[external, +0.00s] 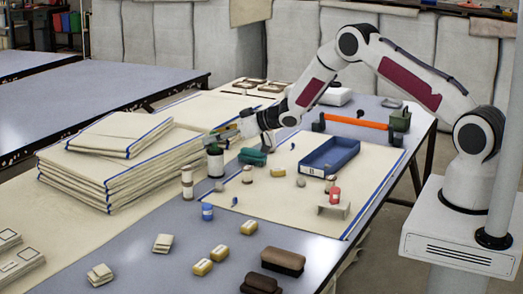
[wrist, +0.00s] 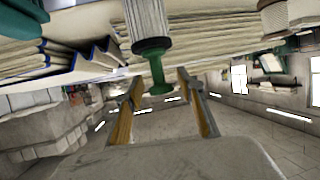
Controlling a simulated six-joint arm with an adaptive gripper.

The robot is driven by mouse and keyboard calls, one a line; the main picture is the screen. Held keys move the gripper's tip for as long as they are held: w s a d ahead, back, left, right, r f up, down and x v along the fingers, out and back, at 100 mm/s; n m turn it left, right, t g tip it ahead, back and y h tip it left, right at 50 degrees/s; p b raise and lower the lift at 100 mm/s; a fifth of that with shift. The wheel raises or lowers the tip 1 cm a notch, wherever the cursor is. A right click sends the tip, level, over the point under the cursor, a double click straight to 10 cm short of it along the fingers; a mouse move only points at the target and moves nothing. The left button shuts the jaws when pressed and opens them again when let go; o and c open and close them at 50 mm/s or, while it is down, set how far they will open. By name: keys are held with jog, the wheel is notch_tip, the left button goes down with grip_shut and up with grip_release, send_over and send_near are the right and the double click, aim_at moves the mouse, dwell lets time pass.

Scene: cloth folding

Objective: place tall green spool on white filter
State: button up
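The tall spool (external: 215,161), with a pale body, a dark band and a green top, stands upright on the work table beside the cloth stack. In the wrist view the spool (wrist: 149,22) appears upside down, its green end reaching between the finger tips. My gripper (external: 222,133) is just above the spool's top. In the wrist view my gripper (wrist: 158,80) has its two fingers apart, with gaps visible beside the green end. A white block (external: 337,96) lies at the back of the table; I cannot tell whether it is the white filter.
A tall stack of folded cloth (external: 110,172) is left of the spool. A pale bottle (external: 187,183) and a green piece (external: 252,156) stand close by. A blue tray (external: 329,157) and an orange bar (external: 357,121) are to the right. Several small blocks lie in front.

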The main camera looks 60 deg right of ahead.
jog(key=shift+s+r, duration=0.1)
jog(key=shift+r, duration=0.1)
dwell(0.3)
jog(key=shift+s+d+r, duration=0.1)
jog(key=shift+s+r, duration=0.05)
jog(key=shift+s, duration=0.2)
jog(key=v, duration=1.1)
dwell(0.6)
jog(key=s+a+r+m+g+h, duration=0.25)
jog(key=s+r+h, duration=0.25)
jog(key=s+r, duration=1.35)
jog(key=s+a+r+g+y, duration=0.1)
jog(key=s+a, duration=0.4)
jog(key=s, duration=1)
jog(key=s+a+g+y, duration=0.1)
jog(key=s+a+g, duration=0.3)
jog(key=s, duration=1.1)
jog(key=shift+a+r, duration=0.4)
jog(key=shift+a, duration=0.45)
